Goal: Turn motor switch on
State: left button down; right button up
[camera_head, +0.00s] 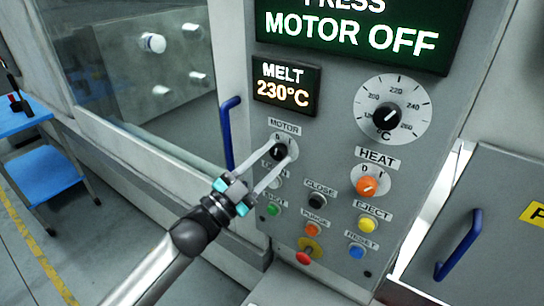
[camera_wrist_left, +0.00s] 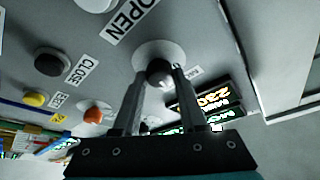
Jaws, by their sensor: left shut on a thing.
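The motor switch (camera_head: 280,151) is a small black knob on a pale round plate under the MOTOR label on the grey control panel. In the left wrist view the dark knob (camera_wrist_left: 159,72) sits between my fingertips. My left gripper (camera_head: 279,155) reaches up from the lower left and is shut on the knob, one finger on each side. The large screen (camera_head: 350,32) above reads PRESS and MOTOR OFF. The knob's exact pointing direction is hard to tell, as the fingers partly cover it. My right gripper is in neither view.
The orange heat knob (camera_head: 368,186) and temperature dial (camera_head: 388,114) are to the right. Several push buttons, including the black close button (camera_head: 317,201), lie below. A blue handle (camera_head: 229,134) stands left of the panel, another (camera_head: 458,246) at lower right.

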pick_arm(q)
jog(key=m+g, duration=0.1)
jog(key=m, duration=0.2)
jog(key=m+g+p, duration=0.1)
jog(key=m, duration=0.2)
jog(key=shift+a+r+g, duration=0.1)
jog(key=shift+g, duration=0.2)
jog(key=shift+m, duration=0.3)
jog(key=shift+c, duration=2.2)
grip_release()
jog(key=b+v, duration=0.3)
jog(key=v, duration=1.2)
jog(key=shift+a, duration=0.15)
